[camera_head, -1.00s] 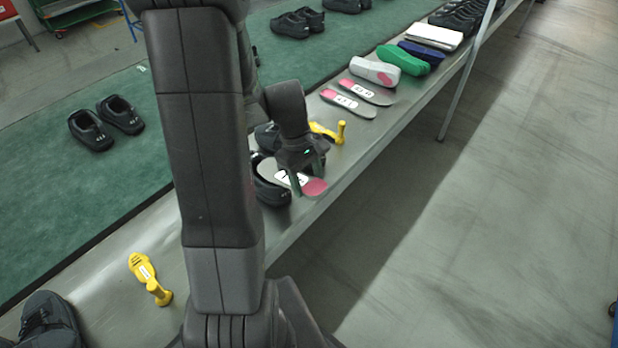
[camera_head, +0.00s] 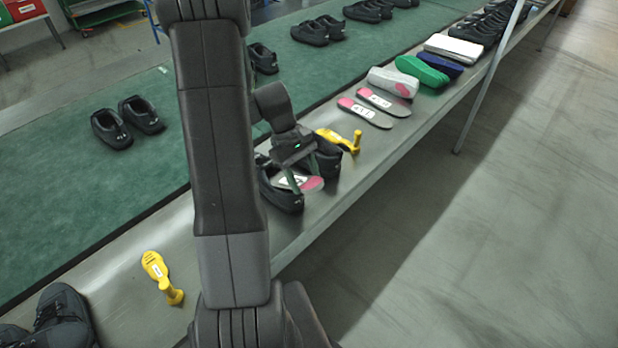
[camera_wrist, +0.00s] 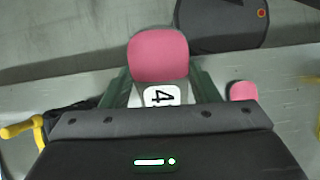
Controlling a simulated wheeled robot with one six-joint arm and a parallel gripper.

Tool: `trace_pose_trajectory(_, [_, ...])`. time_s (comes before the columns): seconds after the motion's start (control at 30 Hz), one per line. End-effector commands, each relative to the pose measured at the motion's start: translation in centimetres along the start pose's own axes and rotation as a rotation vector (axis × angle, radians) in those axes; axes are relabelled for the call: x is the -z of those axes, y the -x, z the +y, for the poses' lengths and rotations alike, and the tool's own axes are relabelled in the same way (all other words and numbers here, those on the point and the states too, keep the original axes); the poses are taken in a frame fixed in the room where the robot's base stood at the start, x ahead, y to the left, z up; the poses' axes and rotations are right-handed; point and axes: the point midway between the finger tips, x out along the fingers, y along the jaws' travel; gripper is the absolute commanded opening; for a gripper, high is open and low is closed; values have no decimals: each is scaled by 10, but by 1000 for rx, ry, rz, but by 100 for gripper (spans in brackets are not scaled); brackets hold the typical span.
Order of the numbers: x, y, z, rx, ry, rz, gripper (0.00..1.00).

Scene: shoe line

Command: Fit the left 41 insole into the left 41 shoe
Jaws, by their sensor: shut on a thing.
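My gripper (camera_head: 304,176) is shut on a grey insole with a pink heel (camera_head: 312,184) and a white label. In the wrist view the pink heel (camera_wrist: 158,55) sticks out beyond the fingers, and a "4" shows on the partly covered label. A black shoe (camera_head: 285,202) stands on the bench, with the insole over its opening; contact cannot be told. A second black shoe (camera_head: 328,160) stands just behind, partly hidden by my gripper. The size and side of the shoes cannot be read.
A yellow tool (camera_head: 356,141) lies close behind the shoes, another (camera_head: 157,270) at the front left. Two pink-heeled insoles (camera_head: 363,112) (camera_head: 385,102) lie farther along the bench (camera_head: 425,115), then a grey-pink piece (camera_head: 392,81) and a green piece (camera_head: 422,71). Shoes stand on the green surface (camera_head: 75,200).

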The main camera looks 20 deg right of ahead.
Motion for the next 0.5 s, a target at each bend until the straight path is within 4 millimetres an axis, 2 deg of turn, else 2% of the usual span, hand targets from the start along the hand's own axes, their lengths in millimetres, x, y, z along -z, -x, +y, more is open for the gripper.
trace_pose_trajectory(0.5, [37,-1,0,-1,0,33,33])
